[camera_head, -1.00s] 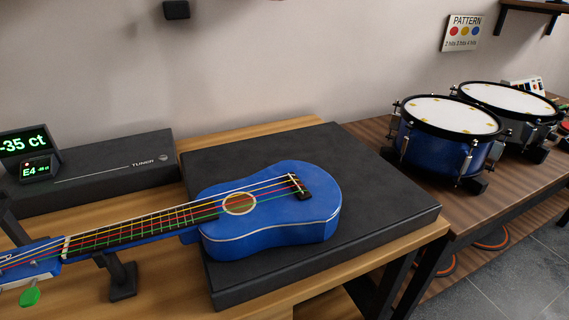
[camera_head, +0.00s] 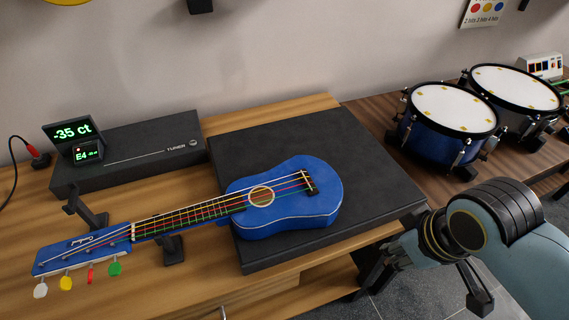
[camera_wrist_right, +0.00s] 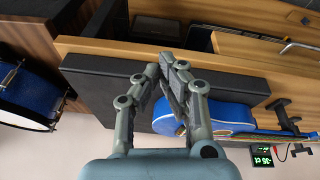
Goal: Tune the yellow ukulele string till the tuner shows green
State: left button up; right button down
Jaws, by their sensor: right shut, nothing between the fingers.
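The blue ukulele (camera_head: 285,212) lies on a black pad (camera_head: 320,135), its neck pointing left onto a small stand (camera_head: 173,249). Its headstock (camera_head: 82,248) carries white, yellow (camera_head: 66,283), red and green pegs along its near edge. The tuner (camera_head: 150,145) stands behind it; its display (camera_head: 73,133) reads -35 ct, with E4 on a smaller screen (camera_head: 88,152). My right gripper (camera_head: 366,284) is right of the pad, near the table's front corner, far from the pegs. In the right wrist view its fingers (camera_wrist_right: 168,68) are together and empty. My left gripper is not in view.
A blue drum (camera_head: 447,115) and another drum (camera_head: 513,90) stand on the darker table at right. A cable (camera_head: 16,160) runs from the tuner's left end. Bare wood (camera_head: 130,300) lies in front of the pegs.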

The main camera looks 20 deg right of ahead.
jog(key=w+a+r+n+y+p, duration=0.1)
jog(key=w+a+r+n+p, duration=0.25)
jog(key=r, duration=0.45)
notch_tip(320, 180, up, 4)
jog(key=r+n+t+y, duration=0.1)
jog(key=n+t+y, duration=0.35)
jog(key=n, duration=0.75)
send_over(284, 183)
jog(key=shift+s+a+f+g+y, duration=0.2)
jog(key=shift+a+f+g+y, duration=0.05)
jog(key=shift+g+y, duration=0.35)
jog(key=shift+f, duration=0.1)
notch_tip(284, 183, down, 8)
jog(key=b, duration=0.7)
jog(key=shift+r, duration=0.2)
jog(key=shift+f+b, duration=0.3)
jog(key=shift+f, duration=0.2)
jog(key=shift+f, duration=0.15)
jog(key=shift+f, duration=0.25)
